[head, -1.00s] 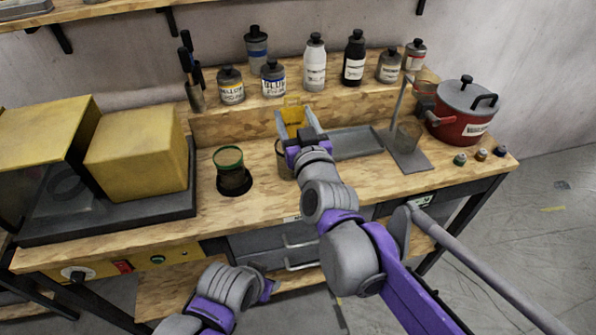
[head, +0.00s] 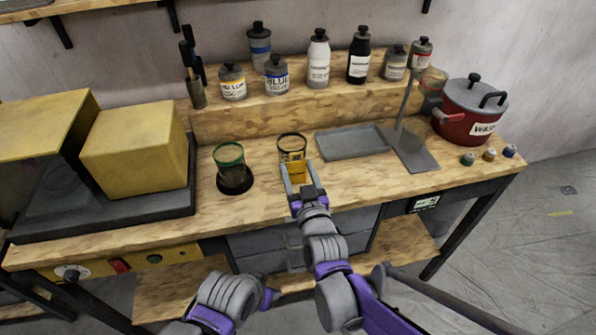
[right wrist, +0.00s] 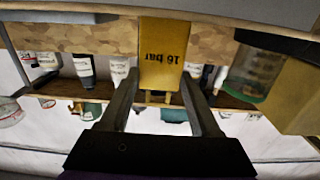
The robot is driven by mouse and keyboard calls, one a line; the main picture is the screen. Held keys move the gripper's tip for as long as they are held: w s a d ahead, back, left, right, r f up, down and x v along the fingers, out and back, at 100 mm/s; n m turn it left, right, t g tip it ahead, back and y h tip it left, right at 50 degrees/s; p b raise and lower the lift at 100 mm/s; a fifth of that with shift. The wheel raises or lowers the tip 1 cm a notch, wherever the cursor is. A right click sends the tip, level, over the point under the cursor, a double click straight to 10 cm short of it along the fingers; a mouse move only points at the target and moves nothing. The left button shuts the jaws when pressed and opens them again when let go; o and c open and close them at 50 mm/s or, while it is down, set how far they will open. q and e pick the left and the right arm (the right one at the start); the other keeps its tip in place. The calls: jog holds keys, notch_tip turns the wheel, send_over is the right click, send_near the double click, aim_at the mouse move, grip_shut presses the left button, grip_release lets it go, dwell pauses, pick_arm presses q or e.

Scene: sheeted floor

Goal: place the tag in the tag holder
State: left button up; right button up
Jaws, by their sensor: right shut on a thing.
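The tag is a yellow plate marked "16 bar", which reads upside down in the right wrist view (right wrist: 163,58). My right gripper (head: 303,178) is shut on the tag (head: 293,173). It holds the tag near the bench's front edge, in front of a black-rimmed clear cup (head: 291,143). The tag overlaps the cup's lower part in the head view; I cannot tell whether they touch. No part is clearly recognisable as the tag holder. My left arm is low at the bottom, and its gripper's fingers cannot be made out.
A green-rimmed cup (head: 229,155) stands left of the black-rimmed cup. A grey tray (head: 352,144), a metal stand (head: 414,160) and a red pot (head: 469,115) are to the right. Several bottles line the raised shelf. A yellow box (head: 139,150) stands at left.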

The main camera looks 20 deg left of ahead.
jog(key=shift+f, duration=0.2)
jog(key=o, duration=1.3)
jog(key=shift+r, duration=0.2)
jog(key=shift+s+d, duration=0.1)
jog(key=shift+s, duration=0.1)
jog(key=v, duration=1.1)
jog(key=shift+s+d, duration=0.2)
jog(key=shift+d, duration=0.05)
